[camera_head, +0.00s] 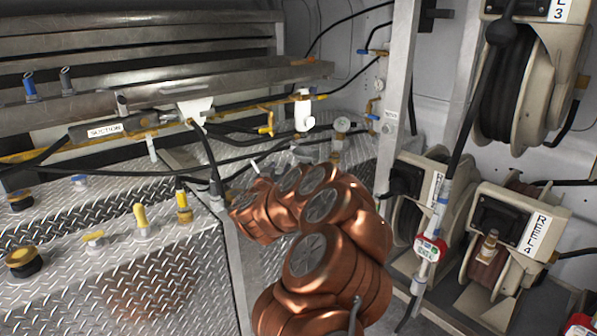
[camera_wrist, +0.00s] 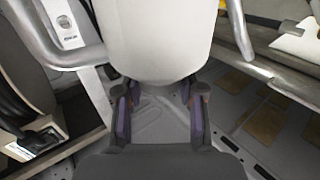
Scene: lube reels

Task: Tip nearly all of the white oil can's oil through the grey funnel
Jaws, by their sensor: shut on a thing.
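In the wrist view, the white oil can (camera_wrist: 158,38) fills the upper middle, close to the lens. My gripper (camera_wrist: 160,98) is shut on it, with a dark, purple-padded finger on each side of its lower end. The can's top and spout are out of that view. In the head view, my copper arm hides the gripper and most or all of the can. A thin white tip (camera_head: 255,167) shows just past the arm; I cannot tell whether it is part of the can. I cannot make out the grey funnel for certain in either view.
Hose reels (camera_head: 505,240) stand at the right beside a metal post (camera_head: 397,100). At the left are a diamond-plate bench (camera_head: 150,270) with several capped fittings and a wand labelled SUCTION (camera_head: 105,131). White brackets (camera_head: 195,110) and black hoses cross behind my arm.

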